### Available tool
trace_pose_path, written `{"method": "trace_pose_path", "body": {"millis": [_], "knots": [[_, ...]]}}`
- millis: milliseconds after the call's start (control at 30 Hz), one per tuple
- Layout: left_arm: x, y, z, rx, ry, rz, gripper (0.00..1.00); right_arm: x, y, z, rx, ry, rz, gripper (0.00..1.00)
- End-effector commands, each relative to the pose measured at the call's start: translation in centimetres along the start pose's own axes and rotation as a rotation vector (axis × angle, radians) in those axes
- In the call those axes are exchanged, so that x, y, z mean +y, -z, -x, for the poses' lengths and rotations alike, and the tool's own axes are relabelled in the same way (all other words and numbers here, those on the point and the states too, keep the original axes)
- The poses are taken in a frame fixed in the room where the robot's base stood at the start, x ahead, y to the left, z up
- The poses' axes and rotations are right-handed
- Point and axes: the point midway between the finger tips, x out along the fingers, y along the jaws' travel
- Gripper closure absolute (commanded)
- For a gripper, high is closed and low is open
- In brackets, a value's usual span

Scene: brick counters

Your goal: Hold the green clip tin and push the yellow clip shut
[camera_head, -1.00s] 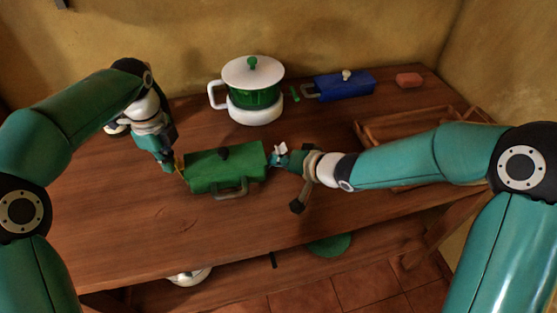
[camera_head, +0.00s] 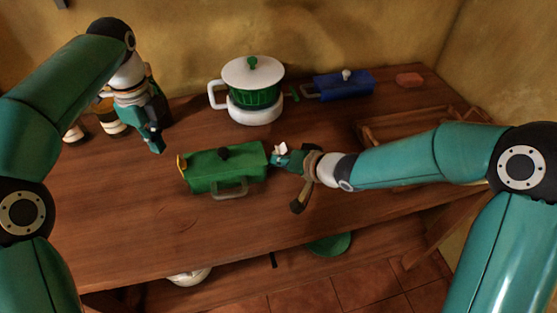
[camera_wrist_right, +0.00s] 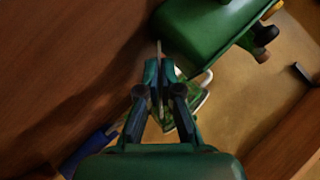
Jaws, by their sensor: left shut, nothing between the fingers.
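The green clip tin (camera_head: 212,178) lies in the middle of the wooden counter, with a black knob on top and a pale handle at its front. The yellow clip (camera_head: 182,163) is at its left end; I cannot tell whether it is fully closed. My left gripper (camera_head: 157,147) is shut and empty, above and behind the clip, apart from the tin. My right gripper (camera_head: 276,159) is at the tin's right end. In the right wrist view its fingers (camera_wrist_right: 159,75) are close together with a thin pale strip between them, and the tin (camera_wrist_right: 200,28) is just beyond.
A white and green pot (camera_head: 253,95) stands behind the tin. A wooden rack (camera_head: 385,130) stands behind my right arm. The counter's front left is clear.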

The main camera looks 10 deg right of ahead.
Motion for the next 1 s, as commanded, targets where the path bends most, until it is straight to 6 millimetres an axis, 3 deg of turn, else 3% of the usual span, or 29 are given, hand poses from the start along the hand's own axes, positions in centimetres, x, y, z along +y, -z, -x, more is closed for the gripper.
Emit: {"method": "trace_pose_path", "body": {"millis": [400, 600, 1000], "knots": [[0.1, -0.11, 1.13, 0.001, 0.0, -0.001, 1.0, 0.18, -0.26, -0.05, -0.006, -0.004, -0.001, 1.0], [0.1, -0.12, 1.12, 0.001, 0.0, 0.0, 1.0, 0.12, -0.17, -0.04, -0.004, -0.003, -0.001, 0.66], [0.11, -0.13, 1.13, 0.0, 0.0, 0.0, 1.0, -0.01, 0.06, 0.45, 0.001, 0.0, 0.0, 0.65]]}}
